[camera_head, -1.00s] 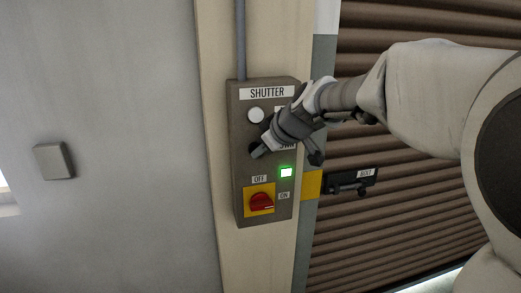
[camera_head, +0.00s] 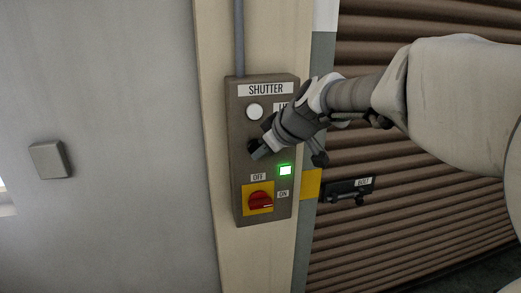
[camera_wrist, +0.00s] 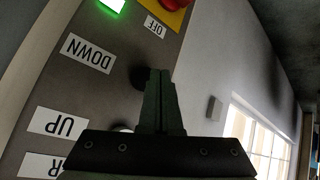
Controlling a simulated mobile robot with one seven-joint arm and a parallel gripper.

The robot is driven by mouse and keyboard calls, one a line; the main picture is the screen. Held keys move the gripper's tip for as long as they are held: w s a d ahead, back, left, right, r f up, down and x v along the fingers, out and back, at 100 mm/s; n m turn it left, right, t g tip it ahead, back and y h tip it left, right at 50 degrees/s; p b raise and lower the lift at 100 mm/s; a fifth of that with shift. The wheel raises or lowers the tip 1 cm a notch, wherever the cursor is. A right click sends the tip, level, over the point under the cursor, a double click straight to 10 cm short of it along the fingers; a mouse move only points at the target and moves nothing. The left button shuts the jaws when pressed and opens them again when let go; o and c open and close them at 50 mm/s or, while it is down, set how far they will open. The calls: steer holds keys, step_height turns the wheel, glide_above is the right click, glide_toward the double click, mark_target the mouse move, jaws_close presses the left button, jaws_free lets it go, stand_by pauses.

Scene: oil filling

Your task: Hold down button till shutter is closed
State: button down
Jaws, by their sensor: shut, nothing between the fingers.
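The grey shutter control box (camera_head: 242,185) is on the door post. Its white upper button (camera_head: 254,111) is clear. The black button (camera_head: 252,146) beside the DOWN label (camera_wrist: 88,53) is partly covered by my gripper (camera_head: 260,153). My gripper is shut and empty, with its fingertips at the black button; I cannot tell how far it is pressed. In the wrist view, the closed fingers (camera_wrist: 160,78) overlap the button's edge. The brown slatted shutter (camera_head: 420,190) fills the right side; its lower edge meets a dark area at bottom right.
A green light (camera_head: 285,170) glows above the red rotary switch (camera_head: 261,201) on its yellow plate. A bolt (camera_head: 347,194) sits on the shutter's left edge. A grey wall plate (camera_head: 49,159) is at left. The wall between is clear.

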steer(key=shift+s+d+b, duration=0.25)
steer(key=shift+s+b, duration=0.2)
steer(key=shift+s, duration=0.35)
steer(key=shift+s+d+b, duration=0.2)
steer(key=shift+s+b, duration=0.25)
steer(key=shift+s, duration=0.35)
steer(key=shift+s+d+b, duration=0.25)
steer(key=shift+s+b, duration=0.2)
steer(key=shift+s, duration=0.35)
steer(key=shift+s, duration=0.1)
